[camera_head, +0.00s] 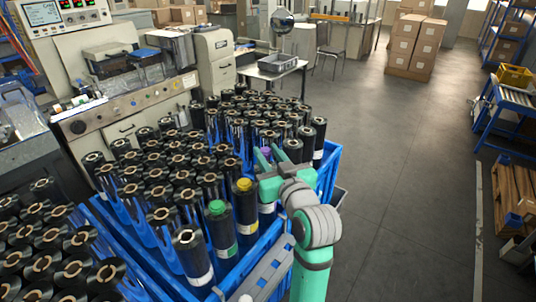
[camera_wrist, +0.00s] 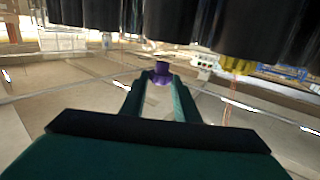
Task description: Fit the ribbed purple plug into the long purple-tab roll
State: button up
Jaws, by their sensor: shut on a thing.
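My gripper (camera_head: 264,156) is shut on the ribbed purple plug (camera_head: 265,152), above the front right row of rolls. In the wrist view the purple plug (camera_wrist: 161,72) sits between the two green fingertips (camera_wrist: 160,82), close to the dark rolls along the top of the picture. A dark roll (camera_head: 266,218) with a pale, slightly purple band stands right of the yellow-plugged roll, below my gripper. My gripper hides its top end, and I cannot tell whether the plug touches it.
A roll with a yellow plug (camera_head: 244,184) and one with a green plug (camera_head: 217,207) stand close by. Many black rolls crowd the blue crates (camera_head: 274,238) to the left. Open floor (camera_head: 400,170) lies to the right.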

dwell(0.3)
jog(key=o, duration=0.7)
jog(key=shift+v, duration=5.5)
